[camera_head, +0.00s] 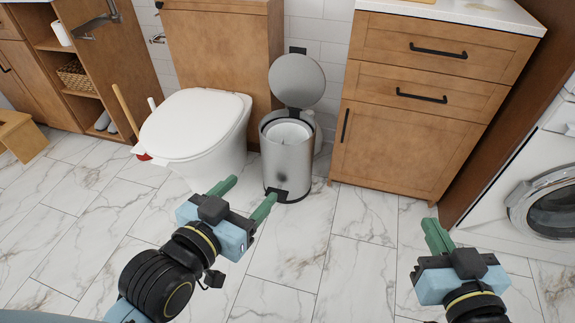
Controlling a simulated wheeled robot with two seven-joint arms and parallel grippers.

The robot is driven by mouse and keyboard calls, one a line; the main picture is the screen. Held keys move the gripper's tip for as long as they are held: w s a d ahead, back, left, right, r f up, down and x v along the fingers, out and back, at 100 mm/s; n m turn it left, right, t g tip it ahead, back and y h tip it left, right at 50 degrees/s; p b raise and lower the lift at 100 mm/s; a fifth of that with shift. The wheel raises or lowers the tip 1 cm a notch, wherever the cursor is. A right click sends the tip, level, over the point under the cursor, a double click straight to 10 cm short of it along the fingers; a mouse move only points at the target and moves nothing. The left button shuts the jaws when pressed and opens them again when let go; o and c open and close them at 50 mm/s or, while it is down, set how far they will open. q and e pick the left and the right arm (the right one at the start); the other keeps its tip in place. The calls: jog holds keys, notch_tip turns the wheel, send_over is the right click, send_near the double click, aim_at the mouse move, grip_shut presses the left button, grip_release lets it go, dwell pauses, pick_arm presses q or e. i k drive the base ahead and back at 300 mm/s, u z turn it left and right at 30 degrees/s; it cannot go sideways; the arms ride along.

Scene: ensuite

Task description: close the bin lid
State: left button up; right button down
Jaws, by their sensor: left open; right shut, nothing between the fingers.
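A round metal pedal bin (287,160) stands on the floor between the toilet and the wooden cabinet. Its round lid (297,80) is raised, tilted up at the back, so the white inner bucket (288,132) shows. My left gripper (247,192) is open, with its green fingers spread in front of the bin. Its right finger overlaps the bin's base in the picture; I cannot tell whether it touches. My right gripper (434,232) is shut and empty, over the floor to the right of the bin, in front of the cabinet.
A white toilet (196,128) stands close to the bin's left. A wooden cabinet (423,110) is on its right, and a washing machine (545,195) at the far right. A wooden stool (20,137) is at the far left. The marble floor in front is clear.

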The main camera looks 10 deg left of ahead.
aim_at(296, 78)
jog(key=u, duration=0.2)
jog(key=i, duration=1.7)
jog(key=z, duration=0.7)
